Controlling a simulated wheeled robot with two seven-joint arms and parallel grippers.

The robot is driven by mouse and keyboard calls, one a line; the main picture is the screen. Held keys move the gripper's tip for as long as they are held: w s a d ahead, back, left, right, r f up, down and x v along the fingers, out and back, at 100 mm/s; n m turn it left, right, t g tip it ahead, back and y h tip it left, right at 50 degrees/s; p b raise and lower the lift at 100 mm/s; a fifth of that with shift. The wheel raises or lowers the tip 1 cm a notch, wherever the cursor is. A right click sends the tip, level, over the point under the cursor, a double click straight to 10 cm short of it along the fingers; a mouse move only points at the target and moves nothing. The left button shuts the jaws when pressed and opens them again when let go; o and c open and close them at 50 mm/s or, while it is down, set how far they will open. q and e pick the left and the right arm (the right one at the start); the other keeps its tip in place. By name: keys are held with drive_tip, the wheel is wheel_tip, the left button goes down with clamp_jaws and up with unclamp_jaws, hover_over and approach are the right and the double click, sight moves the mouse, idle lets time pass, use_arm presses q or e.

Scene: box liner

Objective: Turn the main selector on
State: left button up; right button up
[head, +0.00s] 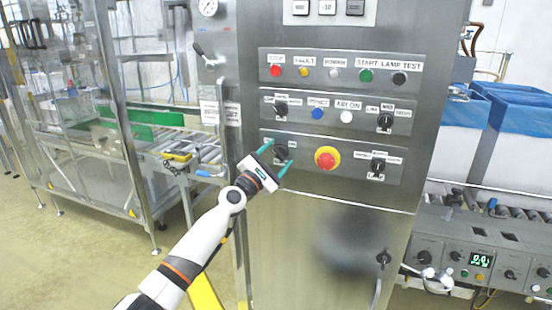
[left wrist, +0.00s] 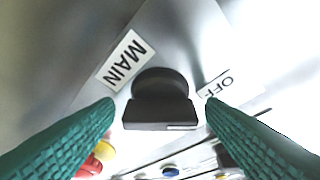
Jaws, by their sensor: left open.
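The main selector (head: 281,152) is a black rotary knob at the left of the lowest button row on the steel cabinet. In the left wrist view the knob (left wrist: 160,98) sits between a MAIN label (left wrist: 124,60) and a partly hidden OFF label (left wrist: 222,85). My left gripper (head: 277,157) is open at the panel, one teal finger on each side of the knob. In the left wrist view both fingertips show a gap to the knob. The knob's pointer direction is hard to read. My right gripper is not in view.
A red emergency button on a yellow base (head: 327,158) and another black selector (head: 378,167) share the row. More selectors and coloured buttons sit above. A conveyor (head: 190,155) is at left, blue-lined boxes (head: 510,120) and a control box (head: 480,255) at right.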

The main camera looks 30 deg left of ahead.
use_arm(q)
drive_tip(key=shift+c, duration=0.3)
drive_tip(key=c, duration=0.9)
drive_tip(key=shift+c, duration=0.2)
